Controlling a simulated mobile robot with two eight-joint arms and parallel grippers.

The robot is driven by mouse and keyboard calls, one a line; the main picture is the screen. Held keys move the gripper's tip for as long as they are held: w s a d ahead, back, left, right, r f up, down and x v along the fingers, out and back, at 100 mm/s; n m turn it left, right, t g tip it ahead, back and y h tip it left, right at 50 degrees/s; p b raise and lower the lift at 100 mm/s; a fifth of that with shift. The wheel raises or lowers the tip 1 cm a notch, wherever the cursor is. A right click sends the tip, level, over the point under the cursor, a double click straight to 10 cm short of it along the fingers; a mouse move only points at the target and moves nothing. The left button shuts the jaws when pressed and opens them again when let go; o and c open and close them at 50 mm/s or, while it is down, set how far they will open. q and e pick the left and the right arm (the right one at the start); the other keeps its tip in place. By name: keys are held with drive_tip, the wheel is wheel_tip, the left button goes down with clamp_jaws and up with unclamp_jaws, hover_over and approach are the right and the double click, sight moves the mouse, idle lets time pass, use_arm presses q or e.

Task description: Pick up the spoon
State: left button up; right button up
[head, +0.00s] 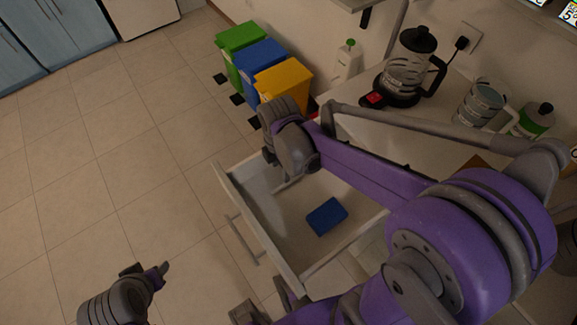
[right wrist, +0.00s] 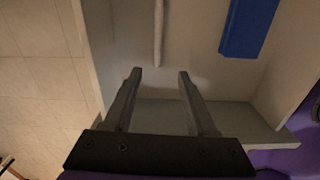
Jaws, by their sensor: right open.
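A pale, thin rod-like thing (right wrist: 158,32), which looks like the spoon's handle, lies in the open drawer in the right wrist view. Its far end is cut off by the frame, so I cannot see the whole spoon. My right gripper (right wrist: 158,74) is open and empty, its two fingers pointing toward the rod, which lines up between them a little beyond the tips. In the head view my right wrist hangs over the far part of the drawer (head: 256,226) and hides the spoon. My left arm's end (head: 130,292) is at the bottom left, away from the drawer; its jaws are unclear.
A blue block (head: 326,216) lies in the drawer, right of the rod in the wrist view. The drawer walls stand close around my right gripper. Green, blue and yellow bins (head: 283,80) stand behind. A coffee maker (head: 408,70) and jars are on the counter. The left floor is clear.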

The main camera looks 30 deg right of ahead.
hover_over(283, 184)
drive_tip(key=shift+n, duration=0.4)
drive_tip(key=f, duration=0.3)
drive_tip(key=f+b, duration=0.1)
drive_tip(key=f, duration=0.1)
drive_tip(key=shift+s+a+f, duration=0.2)
drive_tip(key=shift+s+a, duration=0.1)
drive_tip(key=shift+a, duration=0.05)
drive_tip(key=f, duration=0.5)
drive_tip(key=shift+w+d+f+b, duration=0.3)
drive_tip(key=shift+d+f, duration=0.05)
clamp_jaws()
